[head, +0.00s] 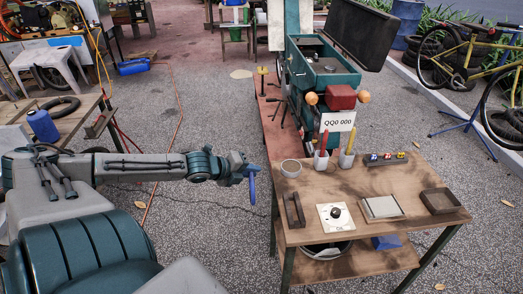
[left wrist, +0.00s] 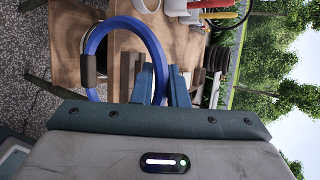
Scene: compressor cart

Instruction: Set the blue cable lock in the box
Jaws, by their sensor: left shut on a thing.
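The blue cable lock (left wrist: 97,38) is a ring with a brown block on it. My left gripper (left wrist: 160,80) is shut on one side of the ring. In the head view the lock (head: 252,190) hangs edge-on below my left gripper (head: 251,170), in the air left of the wooden workbench (head: 310,236). A shallow open brown box (head: 440,201) sits at the bench's right end. My right gripper is out of view.
Between the boxes lie a white plate with a black knob (head: 336,215) and a pale square tray (head: 381,207).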

